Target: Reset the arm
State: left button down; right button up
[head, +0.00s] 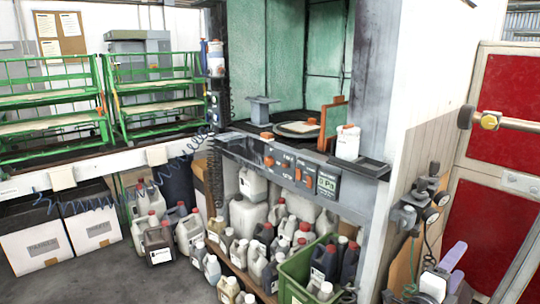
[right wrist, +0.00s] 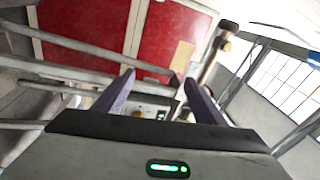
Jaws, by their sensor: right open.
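My right gripper (head: 454,265) is at the lower right of the head view, with its purple fingers pointing up. It also shows in the right wrist view (right wrist: 160,88), where its two fingers stand apart with nothing held between them. Red panels and metal bars show beyond the fingers there. My left gripper is in neither view.
A workstation with a control panel (head: 302,172), a round plate (head: 299,128) and a white bottle (head: 347,144) stands in the middle. Several jugs and a green crate (head: 292,283) are below. Green racks (head: 50,95) are at left. Pipe fittings (head: 420,205) are close to my right gripper.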

jog(key=s+d+r+n+h, duration=0.1)
jog(key=s+d+r+h, duration=0.35)
jog(key=d+r, duration=0.75)
jog(key=s+d+r+n+h, duration=0.1)
jog(key=s+d+r+h, duration=0.35)
jog(key=d+r, duration=0.8)
jog(key=w+a+f+n+t+y, duration=0.5)
jog(key=a+f+n+t+y, duration=0.65)
jog(key=n+y, duration=0.45)
jog(key=s+a+f+n+g+y, duration=0.2)
jog(key=a+f+n+g+y, duration=0.45)
jog(key=a+f, duration=0.75)
jog(key=s+a+f+n+g+y, duration=0.25)
jog(key=s+a+f, duration=0.35)
jog(key=f, duration=0.3)
jog(key=s+a+f+n+g+y, duration=0.2)
jog(key=s+a+f+n, duration=0.25)
jog(key=s+f, duration=0.3)
jog(key=s+a+f+n+g, duration=0.15)
jog(key=s+a+f, duration=0.25)
jog(key=s, duration=0.4)
jog(key=s+a+f+n+g, duration=0.1)
jog(key=s+a+f+g, duration=0.25)
jog(key=s, duration=0.35)
jog(key=w+a+m+t, duration=0.1)
jog(key=a+m, duration=0.3)
jog(key=a, duration=0.7)
jog(key=shift+w+a+r+m+y, duration=0.15)
jog(key=shift+w+r+m+y, duration=0.15)
jog(key=shift+r, duration=0.1)
